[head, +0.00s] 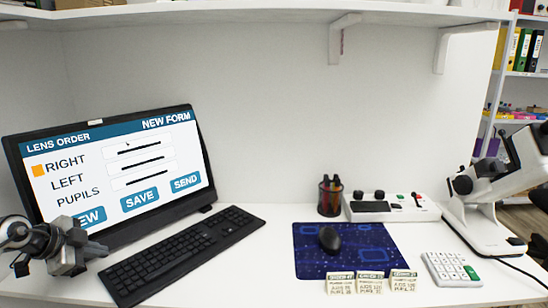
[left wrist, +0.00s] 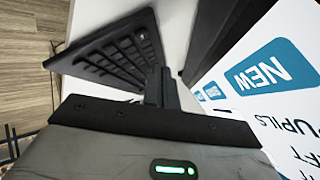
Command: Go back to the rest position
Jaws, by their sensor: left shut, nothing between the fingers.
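My left gripper (head: 72,262) is at the lower left in the head view, in front of the monitor's lower left corner and left of the keyboard. In the left wrist view its fingers (left wrist: 160,84) are together with nothing between them. The monitor (head: 110,172) shows a lens order form with RIGHT, LEFT and PUPILS rows and SAVE and SEND buttons; the gripper partly covers the lower left button. The keyboard (head: 182,252) lies on the desk, and it also shows beyond the fingers in the left wrist view (left wrist: 115,50). My right gripper is not in view.
A black mouse (head: 330,239) is on a blue mat (head: 372,262), with three small cards (head: 370,283) at its front edge. A pen cup (head: 330,196), a white control box (head: 390,207), a keypad (head: 450,269) and a white instrument (head: 485,228) stand right. A shelf (head: 250,14) hangs above.

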